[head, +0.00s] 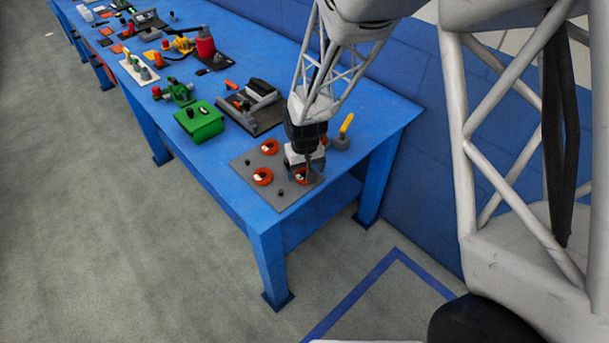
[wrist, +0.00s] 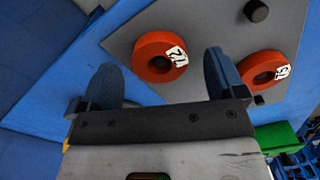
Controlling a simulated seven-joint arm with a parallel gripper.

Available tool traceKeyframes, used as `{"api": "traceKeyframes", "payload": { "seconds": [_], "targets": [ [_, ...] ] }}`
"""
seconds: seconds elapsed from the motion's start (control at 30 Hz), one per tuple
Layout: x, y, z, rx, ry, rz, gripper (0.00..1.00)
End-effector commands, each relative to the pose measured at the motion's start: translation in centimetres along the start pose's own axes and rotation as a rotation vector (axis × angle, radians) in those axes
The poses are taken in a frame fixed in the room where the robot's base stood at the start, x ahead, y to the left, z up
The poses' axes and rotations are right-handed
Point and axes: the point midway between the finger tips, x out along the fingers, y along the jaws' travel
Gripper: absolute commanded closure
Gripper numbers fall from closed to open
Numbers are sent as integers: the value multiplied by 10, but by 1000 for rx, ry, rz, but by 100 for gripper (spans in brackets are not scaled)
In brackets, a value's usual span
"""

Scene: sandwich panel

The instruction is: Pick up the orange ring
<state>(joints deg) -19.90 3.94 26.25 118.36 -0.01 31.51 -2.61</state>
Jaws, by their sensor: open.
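Several things lie on a grey plate (head: 245,162) at the near end of the blue table, among them three orange rings. One ring (head: 270,146) is toward the back and one (head: 262,176) at the left. A third ring (head: 301,176) is partly hidden by my gripper (head: 304,168). In the wrist view one orange ring (wrist: 152,50) with a white label lies ahead of my gripper (wrist: 160,72), in line with the gap between its fingers. Another labelled ring (wrist: 255,66) lies to the right, outside the fingers. The fingers are apart and hold nothing.
Small dark pegs (head: 249,161) stand on the plate; one shows in the wrist view (wrist: 256,11). A yellow-handled tool (head: 345,126) stands right of my gripper. A green box (head: 200,122) and a dark device (head: 250,104) are farther along the table (head: 225,190).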

Motion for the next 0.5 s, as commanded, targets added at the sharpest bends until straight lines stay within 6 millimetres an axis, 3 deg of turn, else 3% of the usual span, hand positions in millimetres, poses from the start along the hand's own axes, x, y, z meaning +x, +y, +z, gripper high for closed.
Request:
{"api": "traceKeyframes", "payload": {
  "seconds": [0.17, 0.5],
  "targets": [
    [10, 0, 0, 0, 1, 0, 11],
    [11, 0, 0, 0, 1, 0, 11]
  ]
}}
